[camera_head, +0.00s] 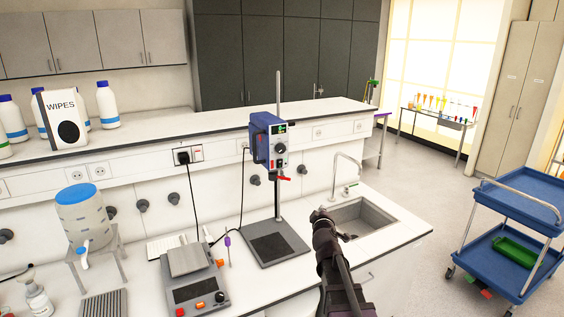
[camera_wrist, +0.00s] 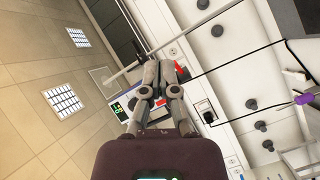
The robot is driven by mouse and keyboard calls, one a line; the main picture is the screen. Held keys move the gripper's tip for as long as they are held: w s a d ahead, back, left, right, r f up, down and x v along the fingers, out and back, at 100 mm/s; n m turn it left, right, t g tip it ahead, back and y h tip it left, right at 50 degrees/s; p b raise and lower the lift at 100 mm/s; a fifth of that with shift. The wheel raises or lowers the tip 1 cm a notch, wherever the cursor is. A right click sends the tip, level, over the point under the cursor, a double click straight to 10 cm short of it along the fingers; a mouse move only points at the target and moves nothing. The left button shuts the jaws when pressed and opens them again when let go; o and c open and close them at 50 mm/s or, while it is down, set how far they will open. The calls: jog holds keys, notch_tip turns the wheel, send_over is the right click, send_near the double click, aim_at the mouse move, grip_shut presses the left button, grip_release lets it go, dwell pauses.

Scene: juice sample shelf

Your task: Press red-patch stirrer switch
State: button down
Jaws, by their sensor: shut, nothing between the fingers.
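The overhead stirrer (camera_head: 262,142), blue with a grey front, hangs on a stand above the bench. Its front carries a lit green display (camera_head: 282,129) and a dark knob. A small red part (camera_head: 284,179) shows beneath its front; I cannot tell whether it is the red-patch switch. My gripper (camera_head: 319,214) is shut and empty, right of the stirrer and lower in the picture, before the sink. In the wrist view my gripper (camera_wrist: 160,66) points at the stirrer, whose display (camera_wrist: 119,110) shows left of the fingers. A red part (camera_wrist: 180,71) shows just right of the fingertips.
The stirrer's base plate (camera_head: 268,246) stands on the bench beside a hotplate (camera_head: 194,281) with cables. A sink (camera_head: 357,219) with a tall tap lies right of the stand. A blue cart (camera_head: 516,208) stands at the right, with open floor between it and the bench.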

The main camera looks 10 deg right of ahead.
aim_at(279, 161)
jog(key=w+a+r+n+t+y+p, duration=0.2)
jog(key=w+a+r+n+y+p, duration=0.1)
jog(key=a+r+n+y, duration=0.3)
jog(key=shift+w+a+r+n+y+p, duration=0.35)
jog(key=shift+r+n+y, duration=1.3)
jog(key=shift+n, duration=1.45)
jog(key=shift+w+f+y, duration=0.15)
jog(key=shift+f+y, duration=0.2)
jog(key=p+x, duration=0.1)
jog(key=x, duration=1.2)
jog(key=shift+w+a+r+p, duration=0.1)
jog(key=shift+w+p, duration=0.25)
jog(key=shift+w+a+r, duration=0.1)
jog(key=shift+w, duration=0.1)
jog(key=shift+s, duration=0.15)
